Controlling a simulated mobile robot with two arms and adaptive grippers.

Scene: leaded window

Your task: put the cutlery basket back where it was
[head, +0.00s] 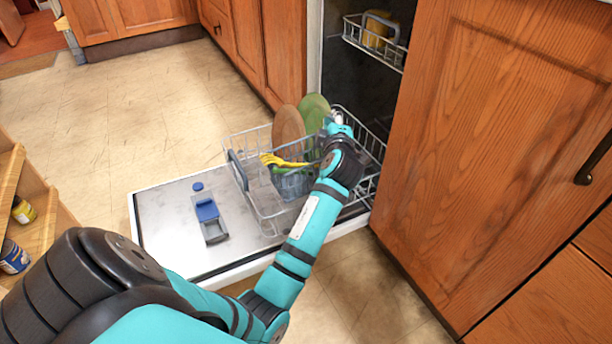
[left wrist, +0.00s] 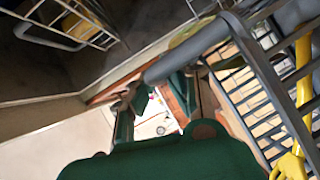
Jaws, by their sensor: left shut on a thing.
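The cutlery basket (head: 292,184) is grey-blue and slatted, with yellow cutlery (head: 284,161) in it. It shows at the lower rack in the head view; I cannot tell whether it rests on the rack floor or hangs just above it. In the left wrist view, its grey slats (left wrist: 262,85) and a yellow piece (left wrist: 303,75) are at the right. My left gripper (head: 336,124) is over the rack, shut on the basket's grey handle, which crosses its fingers in the left wrist view (left wrist: 160,100). My arm hides part of the basket. My right gripper is not in view.
The dishwasher door (head: 165,230) lies open, with a blue-lidded dispenser (head: 208,215) on it. The wire lower rack (head: 240,143) is pulled out and holds a brown plate (head: 288,125) and a green plate (head: 314,108). The upper rack (head: 362,37) is above. A wooden cabinet (head: 490,130) stands close at the right.

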